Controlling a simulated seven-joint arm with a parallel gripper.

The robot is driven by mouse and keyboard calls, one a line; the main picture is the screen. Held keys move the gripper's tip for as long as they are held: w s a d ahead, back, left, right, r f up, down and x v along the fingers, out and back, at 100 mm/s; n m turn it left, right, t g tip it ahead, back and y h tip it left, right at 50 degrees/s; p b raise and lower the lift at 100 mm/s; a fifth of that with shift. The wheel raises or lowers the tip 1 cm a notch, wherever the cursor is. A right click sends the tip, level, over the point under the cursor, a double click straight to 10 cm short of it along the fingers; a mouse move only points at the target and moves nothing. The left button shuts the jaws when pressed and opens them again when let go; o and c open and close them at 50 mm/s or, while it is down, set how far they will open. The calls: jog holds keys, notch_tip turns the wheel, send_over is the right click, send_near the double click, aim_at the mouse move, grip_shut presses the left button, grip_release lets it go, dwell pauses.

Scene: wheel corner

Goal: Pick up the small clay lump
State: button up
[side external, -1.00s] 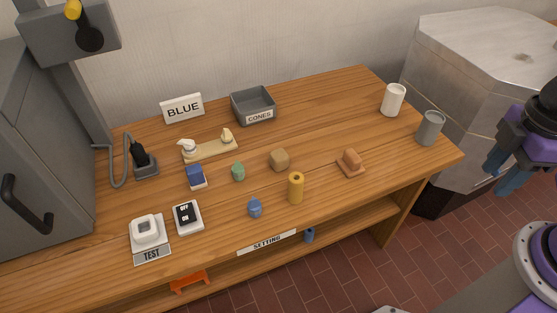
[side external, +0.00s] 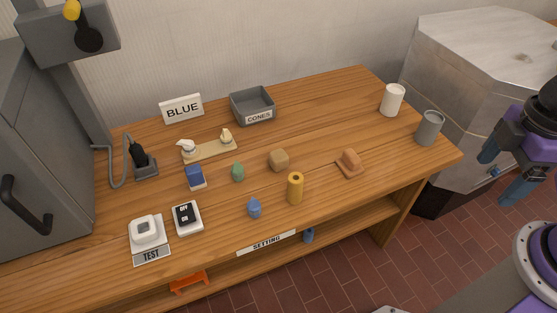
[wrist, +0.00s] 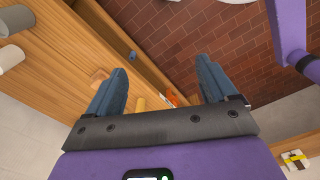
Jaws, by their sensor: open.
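An orange-brown clay-like lump (side external: 350,157) sits on a small flat brown board (side external: 351,171) at the right part of the wooden bench. A tan, rounded block-like lump (side external: 279,160) sits near the middle of the bench. I cannot tell for certain which is the clay lump of the task. My gripper (side external: 505,171) is off the bench's right end, over the floor, well apart from both lumps. In the wrist view my gripper (wrist: 162,68) has its two blue fingers spread wide with nothing between them. The left finger partly covers the bench there.
A yellow cylinder (side external: 295,188), blue lump (side external: 254,207) and green lump (side external: 238,172) stand near the tan lump. White (side external: 392,100) and grey (side external: 430,128) cups stand at the right end. A grey CONES tray (side external: 252,104) is at the back. Bench space between tray and cups is clear.

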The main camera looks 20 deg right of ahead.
aim_at(278, 166)
jog(key=shift+a, duration=0.1)
